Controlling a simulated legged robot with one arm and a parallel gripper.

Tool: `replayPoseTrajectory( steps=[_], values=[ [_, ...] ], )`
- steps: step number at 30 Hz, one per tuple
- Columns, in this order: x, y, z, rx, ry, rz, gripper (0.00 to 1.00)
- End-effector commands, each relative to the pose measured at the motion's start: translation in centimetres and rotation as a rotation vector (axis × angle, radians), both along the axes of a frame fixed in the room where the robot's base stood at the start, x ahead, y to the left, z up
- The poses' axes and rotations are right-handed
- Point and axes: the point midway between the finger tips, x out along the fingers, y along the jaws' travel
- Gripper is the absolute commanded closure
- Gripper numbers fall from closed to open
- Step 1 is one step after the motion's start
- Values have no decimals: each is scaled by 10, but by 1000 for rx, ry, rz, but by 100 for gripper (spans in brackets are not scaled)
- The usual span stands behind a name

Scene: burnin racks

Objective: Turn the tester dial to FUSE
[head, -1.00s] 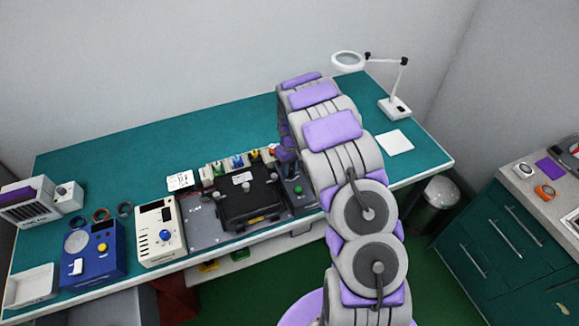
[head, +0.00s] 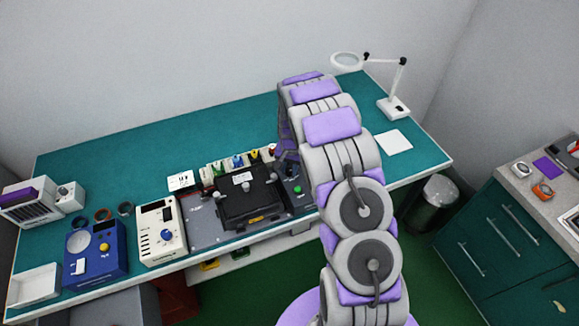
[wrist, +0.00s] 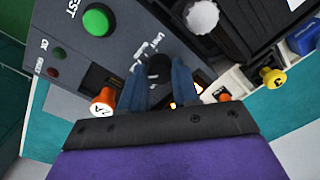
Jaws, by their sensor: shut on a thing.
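The tester is a dark grey panel (wrist: 75,30) in the wrist view, with a large green button (wrist: 97,19) marked TEST. In the head view the green button (head: 298,189) shows beside my arm. The black dial (wrist: 158,67) is between the two blue fingers of my gripper (wrist: 160,86), which is shut on it. Small white lettering stands beside the dial, but I cannot read it or tell which mark the dial points to. In the head view my arm hides the dial and the gripper's fingers.
An orange-capped piece (wrist: 104,101) stands close beside the left finger. A yellow-capped piece (wrist: 273,77) is at the right. A black case (head: 250,203) lies left of the tester. A cream meter (head: 160,235) and blue box (head: 95,252) stand farther left.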

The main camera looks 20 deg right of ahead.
Motion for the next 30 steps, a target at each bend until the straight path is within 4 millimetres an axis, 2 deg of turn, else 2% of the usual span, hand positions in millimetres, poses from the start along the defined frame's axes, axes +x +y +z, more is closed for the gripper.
replayPoseTrajectory(
  steps=[10,25,26,30],
  values=[
    [1,0,1,0,-3,-115,100],
    [1,0,1,0,-3,-129,100],
    [1,0,1,0,-3,-129,66],
    [1,0,1,1,-2,-129,53]
  ],
)
